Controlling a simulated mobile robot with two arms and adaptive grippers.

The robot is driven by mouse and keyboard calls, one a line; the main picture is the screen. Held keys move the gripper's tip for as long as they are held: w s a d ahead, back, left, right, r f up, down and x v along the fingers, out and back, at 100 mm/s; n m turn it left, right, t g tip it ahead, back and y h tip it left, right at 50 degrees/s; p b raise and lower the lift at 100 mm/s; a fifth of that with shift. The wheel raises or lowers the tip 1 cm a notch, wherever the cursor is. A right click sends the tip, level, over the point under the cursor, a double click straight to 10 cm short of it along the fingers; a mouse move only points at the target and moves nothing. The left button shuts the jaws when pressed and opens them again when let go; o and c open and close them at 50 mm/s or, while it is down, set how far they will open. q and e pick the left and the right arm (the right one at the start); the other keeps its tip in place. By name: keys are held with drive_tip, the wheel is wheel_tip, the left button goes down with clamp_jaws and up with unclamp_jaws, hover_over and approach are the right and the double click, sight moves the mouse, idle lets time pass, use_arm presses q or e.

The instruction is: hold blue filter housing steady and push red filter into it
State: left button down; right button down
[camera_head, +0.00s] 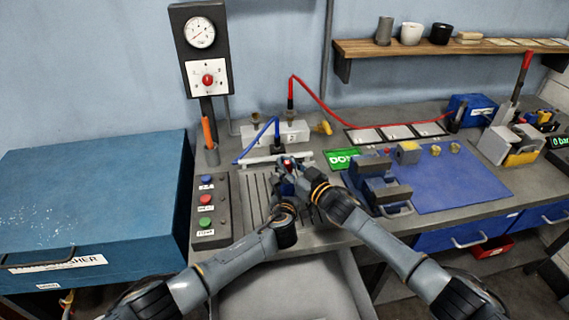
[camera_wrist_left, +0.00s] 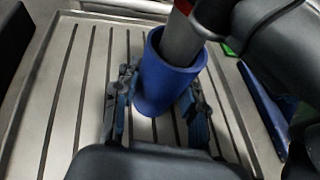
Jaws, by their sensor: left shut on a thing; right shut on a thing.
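The blue filter housing (camera_wrist_left: 160,88) stands on the grooved metal tray (camera_wrist_left: 60,100) in the left wrist view. My left gripper (camera_wrist_left: 156,98) is shut on it, one finger on each side. The red filter (camera_wrist_left: 181,38) shows as a grey shaft with a red top end. Its lower end is inside the housing's open mouth, slightly tilted; how deep it sits is hidden. My right gripper (camera_head: 291,175) is shut on the filter above the housing. In the head view the two grippers are close together over the tray and mostly hide the housing.
A button panel (camera_head: 208,208) stands left of the tray, with a blue box (camera_head: 95,195) beyond it. A blue vise (camera_head: 378,185) and blue mat (camera_head: 455,180) are close on the right. A white manifold (camera_head: 285,133) with hoses stands behind.

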sight(289, 167)
use_arm(q)
drive_tip(key=shift+s+d, duration=0.1)
drive_tip(key=shift+d, duration=0.2)
use_arm(e)
drive_tip(key=shift+s+a, duration=0.3)
drive_tip(key=shift+a, duration=0.1)
drive_tip(key=shift+r, duration=0.3)
drive_tip(key=c, duration=0.7)
unclamp_jaws()
drive_tip(key=shift+w+r, duration=0.15)
drive_tip(key=shift+w, duration=0.05)
drive_tip(key=shift+o, duration=0.2)
drive_tip(key=shift+s, duration=0.1)
use_arm(q)
drive_tip(key=shift+a, duration=0.2)
use_arm(e)
drive_tip(key=shift+d+f+v, duration=0.1)
drive_tip(key=shift+v, duration=0.85)
drive_tip(key=shift+d+f+v, duration=0.1)
drive_tip(key=shift+f+v, duration=0.05)
drive_tip(key=shift+v, duration=0.85)
use_arm(q)
drive_tip(key=shift+a, duration=0.1)
use_arm(e)
drive_tip(key=shift+v, duration=1.55)
drive_tip(key=shift+d, duration=0.1)
use_arm(q)
drive_tip(key=c, duration=0.7)
unclamp_jaws()
